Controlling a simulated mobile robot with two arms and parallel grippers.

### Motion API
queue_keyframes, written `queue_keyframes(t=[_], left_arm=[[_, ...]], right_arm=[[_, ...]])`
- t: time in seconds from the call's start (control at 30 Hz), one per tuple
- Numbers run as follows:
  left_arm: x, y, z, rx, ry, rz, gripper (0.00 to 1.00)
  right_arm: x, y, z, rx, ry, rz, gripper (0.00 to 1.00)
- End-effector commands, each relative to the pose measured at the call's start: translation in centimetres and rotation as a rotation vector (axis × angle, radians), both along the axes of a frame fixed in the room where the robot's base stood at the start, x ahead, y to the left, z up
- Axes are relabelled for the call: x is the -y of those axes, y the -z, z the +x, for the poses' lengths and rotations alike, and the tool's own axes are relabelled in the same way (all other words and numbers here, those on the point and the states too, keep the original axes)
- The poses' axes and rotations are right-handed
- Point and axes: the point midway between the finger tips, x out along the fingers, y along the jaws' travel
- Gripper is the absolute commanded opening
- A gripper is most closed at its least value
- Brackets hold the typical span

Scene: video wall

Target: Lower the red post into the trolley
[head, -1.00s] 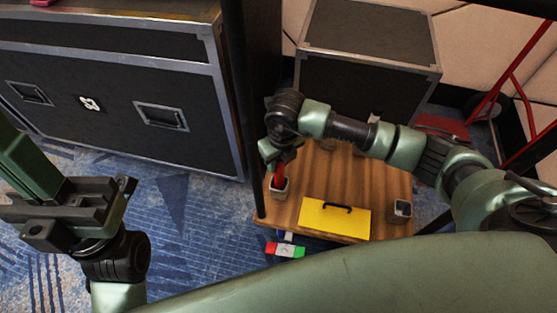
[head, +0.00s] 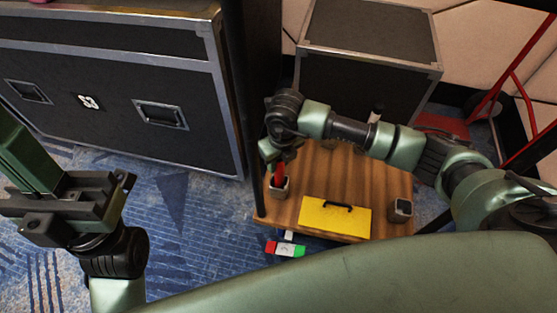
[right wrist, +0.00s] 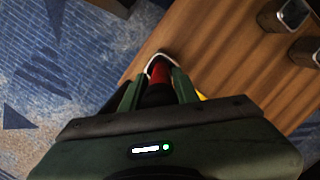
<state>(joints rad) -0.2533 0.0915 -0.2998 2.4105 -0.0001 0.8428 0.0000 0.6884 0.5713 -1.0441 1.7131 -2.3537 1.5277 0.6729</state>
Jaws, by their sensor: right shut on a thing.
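The trolley has a wooden deck (head: 330,175) with small open-topped corner sockets. My right gripper (head: 277,158) is over the deck's left side, shut on the red post (head: 279,176). The post's lower end is at the near-left socket (head: 279,191), seemingly within its rim; how deep it sits is hidden. In the right wrist view, the red post (right wrist: 158,73) shows between the green fingers, with the socket's pale rim (right wrist: 161,56) around its far end. My left gripper (head: 70,205) is at the left, away from the trolley; its jaws are unclear.
A yellow box (head: 336,216) with a black handle lies on the deck. Another socket (head: 400,208) is at the near-right corner. A red, white and green block (head: 286,249) lies on the blue carpet. Black flight cases (head: 110,90) (head: 368,60) stand left and behind.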

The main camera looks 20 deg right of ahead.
Motion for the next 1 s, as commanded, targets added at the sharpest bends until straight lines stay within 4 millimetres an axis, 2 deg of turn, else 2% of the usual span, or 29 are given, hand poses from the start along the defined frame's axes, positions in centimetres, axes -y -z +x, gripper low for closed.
queue_keyframes(t=[0.23, 0.27, 0.3, 0.33, 0.57, 0.63, 0.67, 1.0], left_arm=[[0.0, -0.35, -0.1, 0.015, 0.001, -0.001, 0.0], [0.0, -0.35, -0.1, 0.015, 0.001, -0.001, 0.0], [0.0, -0.34, -0.1, 0.015, 0.001, -0.001, 0.0], [0.0, -0.34, -0.1, 0.015, 0.001, -0.001, 0.0], [0.01, -0.25, -0.08, 0.011, 0.001, -0.001, 0.0], [0.01, -0.19, -0.07, 0.009, 0.001, 0.0, 0.0], [0.0, -0.17, -0.06, 0.008, 0.0, -0.001, 0.0], [0.02, -0.23, 0.05, 0.002, 0.0, -0.001, 0.0]], right_arm=[[-0.04, 0.03, 0.05, 0.002, 0.0, 0.001, 0.0], [-0.04, 0.02, 0.04, 0.002, 0.0, 0.001, 0.38], [-0.04, 0.02, 0.04, 0.002, 0.0, 0.001, 0.49], [-0.03, 0.03, 0.05, 0.002, 0.0, 0.001, 0.55], [-0.03, 0.07, 0.02, 0.001, 0.0, 0.0, 0.55], [0.0, 0.16, -0.04, -0.001, 0.0, 0.0, 0.72], [0.0, 0.14, -0.03, -0.001, 0.0, 0.0, 0.77], [0.0, -0.17, 0.0, 0.0, 0.0, 0.0, 0.77]])
